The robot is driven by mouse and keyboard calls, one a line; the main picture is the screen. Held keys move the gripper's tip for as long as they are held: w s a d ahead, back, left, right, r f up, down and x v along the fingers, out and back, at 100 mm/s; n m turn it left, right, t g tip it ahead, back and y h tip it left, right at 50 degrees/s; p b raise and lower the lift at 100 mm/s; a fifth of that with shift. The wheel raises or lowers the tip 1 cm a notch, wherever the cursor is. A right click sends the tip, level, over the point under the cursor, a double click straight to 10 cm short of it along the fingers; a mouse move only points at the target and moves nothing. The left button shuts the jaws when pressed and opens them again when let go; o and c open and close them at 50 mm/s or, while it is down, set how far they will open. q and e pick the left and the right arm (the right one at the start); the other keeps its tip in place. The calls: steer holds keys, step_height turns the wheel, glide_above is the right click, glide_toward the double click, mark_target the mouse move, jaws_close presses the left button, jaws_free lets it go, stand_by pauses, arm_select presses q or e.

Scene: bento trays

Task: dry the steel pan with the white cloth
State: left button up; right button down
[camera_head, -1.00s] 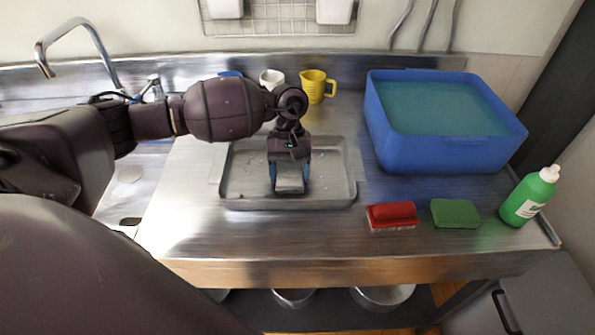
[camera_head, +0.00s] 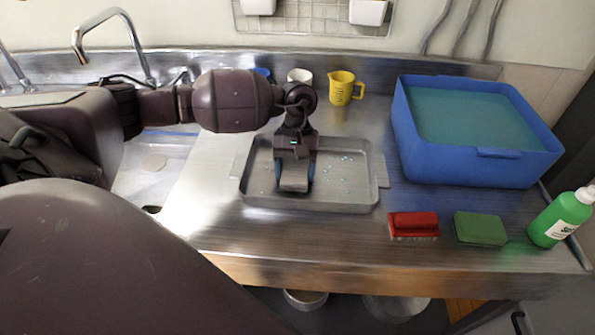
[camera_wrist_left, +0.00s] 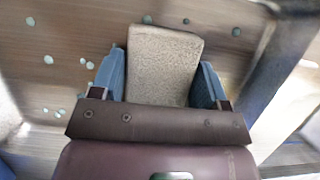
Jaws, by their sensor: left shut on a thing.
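The steel pan (camera_head: 367,205) is a shallow grey tray lying flat on the steel counter, with water drops on its floor, clearest right of my gripper. My left gripper (camera_head: 295,179) points down into the pan, left of its middle. It is shut on the cloth (camera_head: 293,186), a pale, folded, block-like pad that looks beige in the left wrist view (camera_wrist_left: 163,62). That view shows blue fingers on both sides of the cloth and drops on the pan floor, mostly to the left. Whether the cloth touches the floor is hard to tell. My right gripper is not in view.
A blue tub (camera_head: 470,165) of water stands right of the pan. A red brush (camera_head: 413,224), a green sponge (camera_head: 480,228) and a green bottle (camera_head: 560,220) are at the front right. A yellow jug (camera_head: 341,88) and white cup (camera_head: 300,76) stand behind the pan.

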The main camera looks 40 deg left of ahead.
mark_target(322, 183)
arm_select(q)
steer(key=shift+w+f, duration=0.1)
steer(key=shift+w+d+b, duration=0.3)
steer(key=shift+d, duration=0.2)
steer(key=shift+w+d+b, duration=0.25)
steer(key=shift+w+d, duration=0.05)
steer(key=shift+d, duration=0.2)
steer(key=shift+w+d, duration=0.25)
steer(key=shift+d, duration=0.2)
steer(key=shift+w+d+f+b, duration=0.1)
steer(key=shift+w+d+b, duration=0.35)
steer(key=shift+d, duration=0.2)
steer(key=shift+w+d+b, duration=0.3)
steer(key=shift+d+b, duration=0.15)
steer(key=shift+d, duration=0.25)
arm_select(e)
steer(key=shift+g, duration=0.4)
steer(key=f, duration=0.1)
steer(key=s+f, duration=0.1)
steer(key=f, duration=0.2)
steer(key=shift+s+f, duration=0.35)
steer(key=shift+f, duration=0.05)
arm_select(q)
steer(key=shift+w, duration=0.1)
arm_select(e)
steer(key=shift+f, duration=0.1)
